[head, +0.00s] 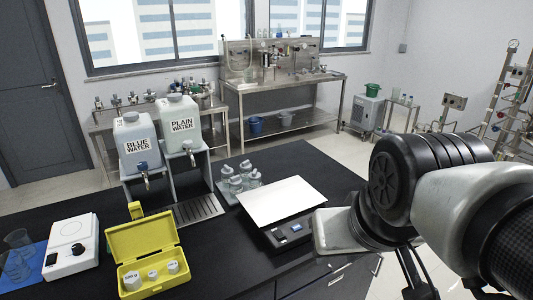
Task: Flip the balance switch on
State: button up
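The balance stands on the black bench with a large white weighing plate (283,200) on top, and the plate looks empty. Its front panel (288,235) sticks out below the plate. The panel has a small blue display (296,227) and a dark block (278,234) that looks like the switch. Its on or off position is too small to tell. My arm comes in from the right, and its pale end part is just right of the panel, seemingly apart from it. My gripper's fingertips cannot be made out; dark parts show below the wrist.
Several glass bottles (241,178) stand behind the plate. The blue water (137,143) and plain water (180,122) jugs sit on a stand over a drain tray (198,209). An open yellow weight box (144,252) and a white device with a knob (71,246) are on the left.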

aim_at(278, 233)
jog(key=l+u, duration=0.15)
jog(key=l, duration=0.2)
jog(key=k+l+u, duration=0.2)
jog(key=j+z, duration=0.25)
jog(key=j, duration=0.2)
jog(key=j+z, duration=0.25)
jog(key=j, duration=0.25)
jog(key=i+j, duration=0.2)
jog(key=i+l+u, duration=0.25)
jog(key=l+u, duration=0.25)
jog(key=i+l+u, duration=0.25)
jog(key=l, duration=0.2)
jog(key=l+u, duration=0.25)
jog(key=k+l, duration=0.05)
jog(key=l, duration=0.05)
